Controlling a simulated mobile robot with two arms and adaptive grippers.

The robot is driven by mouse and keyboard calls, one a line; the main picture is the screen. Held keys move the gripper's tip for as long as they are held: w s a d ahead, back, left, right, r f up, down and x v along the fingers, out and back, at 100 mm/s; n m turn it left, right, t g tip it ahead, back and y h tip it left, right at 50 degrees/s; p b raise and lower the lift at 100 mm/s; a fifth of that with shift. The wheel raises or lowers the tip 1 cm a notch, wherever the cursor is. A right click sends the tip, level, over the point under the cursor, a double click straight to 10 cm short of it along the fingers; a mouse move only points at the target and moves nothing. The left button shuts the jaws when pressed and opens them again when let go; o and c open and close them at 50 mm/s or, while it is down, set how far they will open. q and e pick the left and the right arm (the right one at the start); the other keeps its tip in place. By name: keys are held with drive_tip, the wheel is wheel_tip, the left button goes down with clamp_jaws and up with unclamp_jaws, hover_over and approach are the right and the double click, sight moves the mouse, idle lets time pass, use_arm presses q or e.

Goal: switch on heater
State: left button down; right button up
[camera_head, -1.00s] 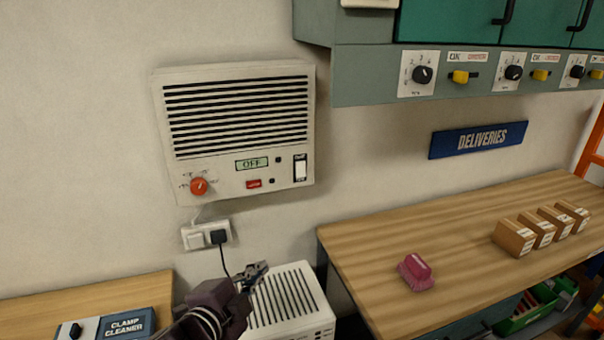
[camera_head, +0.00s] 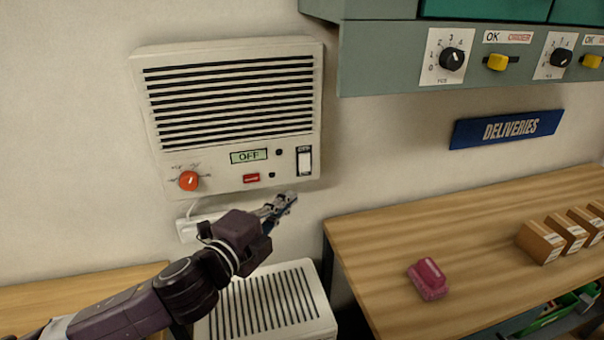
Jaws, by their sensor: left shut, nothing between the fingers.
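The heater (camera_head: 238,120) is a cream wall box with dark louvres. Its small display (camera_head: 249,156) reads OFF. A red-orange knob (camera_head: 189,181) sits at its lower left and a small red button (camera_head: 251,178) below the display. A white rocker switch (camera_head: 304,162) in a dark frame is at its lower right. My left gripper (camera_head: 284,203) is shut and empty, just below the heater's lower edge, under the rocker switch; I cannot tell its distance from the wall. My right gripper is not in view.
A white slatted box (camera_head: 270,305) stands below my left arm. A grey-green cabinet (camera_head: 385,55) with dials juts out at upper right.

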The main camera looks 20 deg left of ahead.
sight(308, 169)
use_arm(q)
drive_tip(key=a+p+x, duration=0.1)
drive_tip(key=x, duration=0.2)
drive_tip(key=p+x, duration=0.1)
drive_tip(key=x, duration=0.3)
drive_tip(key=a+p+x, duration=0.1)
drive_tip(key=p+x, duration=0.1)
drive_tip(key=x, duration=0.2)
drive_tip(key=shift+w+a, duration=0.2)
drive_tip(key=shift+a, duration=0.15)
drive_tip(key=shift+w, duration=0.1)
drive_tip(key=shift+w+a+f+t+b, duration=0.2)
drive_tip(key=shift+f+t+b, duration=0.15)
drive_tip(key=shift+b, duration=0.75)
drive_tip(key=shift+r+p, duration=0.2)
drive_tip(key=shift+p, duration=0.15)
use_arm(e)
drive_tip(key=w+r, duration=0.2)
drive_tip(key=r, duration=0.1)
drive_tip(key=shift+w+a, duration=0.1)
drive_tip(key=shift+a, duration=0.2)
